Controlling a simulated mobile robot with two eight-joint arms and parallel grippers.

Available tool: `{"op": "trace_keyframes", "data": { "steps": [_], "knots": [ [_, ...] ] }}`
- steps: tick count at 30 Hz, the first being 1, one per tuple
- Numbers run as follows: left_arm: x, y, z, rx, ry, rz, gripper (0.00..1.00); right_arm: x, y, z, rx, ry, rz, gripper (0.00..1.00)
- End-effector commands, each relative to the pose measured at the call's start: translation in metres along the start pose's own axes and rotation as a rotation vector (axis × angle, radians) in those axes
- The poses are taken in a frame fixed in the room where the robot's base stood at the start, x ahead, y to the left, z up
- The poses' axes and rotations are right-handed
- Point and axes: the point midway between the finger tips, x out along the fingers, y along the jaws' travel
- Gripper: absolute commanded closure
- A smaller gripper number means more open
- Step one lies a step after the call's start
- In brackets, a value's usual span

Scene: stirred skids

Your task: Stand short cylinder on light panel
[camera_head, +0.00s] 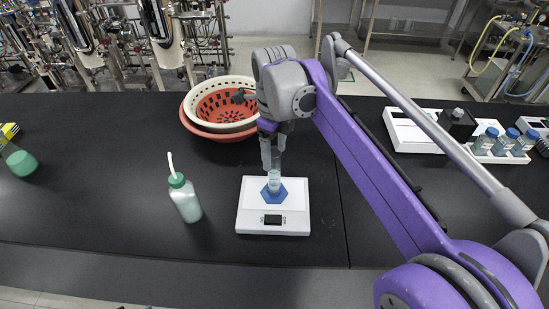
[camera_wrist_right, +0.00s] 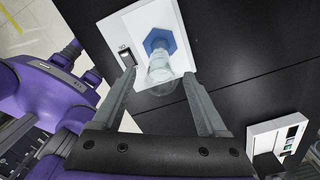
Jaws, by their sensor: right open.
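The short cylinder (camera_head: 274,181) is clear, with a blue hexagonal base. It stands upright on the light panel (camera_head: 300,212), a white scale-like plate with a small dark display at its front. In the right wrist view, the cylinder (camera_wrist_right: 160,68) shows from above, its blue base on the white panel (camera_wrist_right: 121,28). My right gripper (camera_head: 272,160) is over the panel, pointing down at the cylinder's upper part. Its fingers (camera_wrist_right: 160,77) are spread on either side of the cylinder, with gaps visible. My left gripper is not in view.
A green-capped wash bottle (camera_head: 186,200) stands left of the panel. Cream and red baskets (camera_head: 222,132) are nested behind it. A white tray (camera_head: 402,133) and blue-capped bottles (camera_head: 505,142) are at the right. A green-ended item (camera_head: 22,163) is far left. The black bench front is clear.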

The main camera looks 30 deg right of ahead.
Motion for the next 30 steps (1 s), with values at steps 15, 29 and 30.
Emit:
{"op": "trace_keyframes", "data": {
  "steps": [15, 29, 30],
  "knots": [
    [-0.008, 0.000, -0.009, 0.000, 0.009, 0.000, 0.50, -0.085, 0.000, 0.000, 0.000, 0.000, 0.000, 0.24],
    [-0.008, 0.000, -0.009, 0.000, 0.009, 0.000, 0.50, -0.086, 0.000, 0.000, 0.000, 0.000, 0.000, 0.24],
    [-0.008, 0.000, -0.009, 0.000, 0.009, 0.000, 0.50, -0.086, 0.000, 0.000, 0.000, 0.000, 0.000, 0.24]
  ]
}}
